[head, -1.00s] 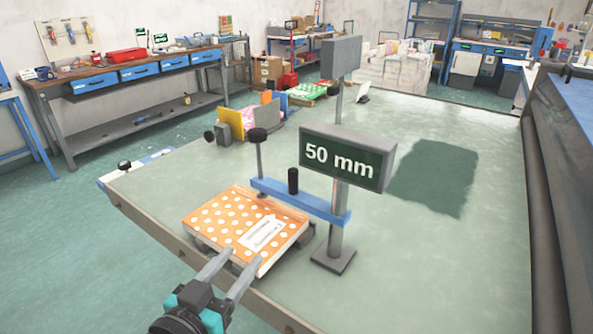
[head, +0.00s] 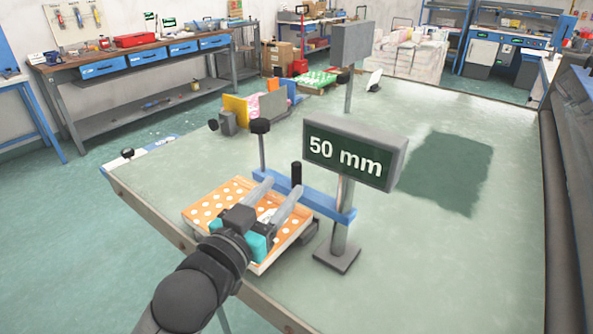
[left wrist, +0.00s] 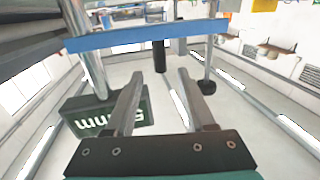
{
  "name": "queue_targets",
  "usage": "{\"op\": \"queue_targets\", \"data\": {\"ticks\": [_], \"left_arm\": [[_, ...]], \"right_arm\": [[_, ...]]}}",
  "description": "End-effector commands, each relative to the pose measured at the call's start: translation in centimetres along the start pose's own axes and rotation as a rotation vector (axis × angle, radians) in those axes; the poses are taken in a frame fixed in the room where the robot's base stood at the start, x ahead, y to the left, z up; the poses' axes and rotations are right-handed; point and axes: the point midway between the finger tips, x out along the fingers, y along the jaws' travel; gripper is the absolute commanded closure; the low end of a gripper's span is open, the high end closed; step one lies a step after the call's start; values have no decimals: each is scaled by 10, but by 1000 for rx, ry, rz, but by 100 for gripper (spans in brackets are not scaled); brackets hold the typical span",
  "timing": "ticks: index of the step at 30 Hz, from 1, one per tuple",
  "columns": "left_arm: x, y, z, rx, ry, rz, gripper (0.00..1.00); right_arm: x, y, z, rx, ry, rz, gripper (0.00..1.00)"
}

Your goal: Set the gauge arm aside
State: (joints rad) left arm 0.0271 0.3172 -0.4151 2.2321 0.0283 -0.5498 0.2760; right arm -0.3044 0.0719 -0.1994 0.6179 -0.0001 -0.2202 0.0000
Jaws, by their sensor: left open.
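The gauge arm (head: 325,203) is a blue bar reaching left from a grey post over an orange polka-dot book (head: 208,205). A black upright knob (head: 296,173) stands on the bar. A thin rod with a dark cap (head: 260,126) stands at its left end. My left gripper (head: 280,186) is open and empty over the book, fingers pointing toward the bar. In the left wrist view the blue bar (left wrist: 120,40) crosses beyond the fingertips (left wrist: 160,74), and the black knob (left wrist: 160,57) lines up with the gap. Contact cannot be told. My right gripper is out of view.
A "50 mm" sign (head: 349,151) hangs on the post beside the bar. The table (head: 400,255) is clear right of the post, apart from a dark green patch (head: 447,172).

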Motion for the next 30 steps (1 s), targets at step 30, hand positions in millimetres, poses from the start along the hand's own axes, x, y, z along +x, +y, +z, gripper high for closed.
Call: {"op": "queue_targets", "data": {"ticks": [30], "left_arm": [[70, 0, 1, 0, -1, 0, 59]], "right_arm": [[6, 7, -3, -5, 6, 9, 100]]}}
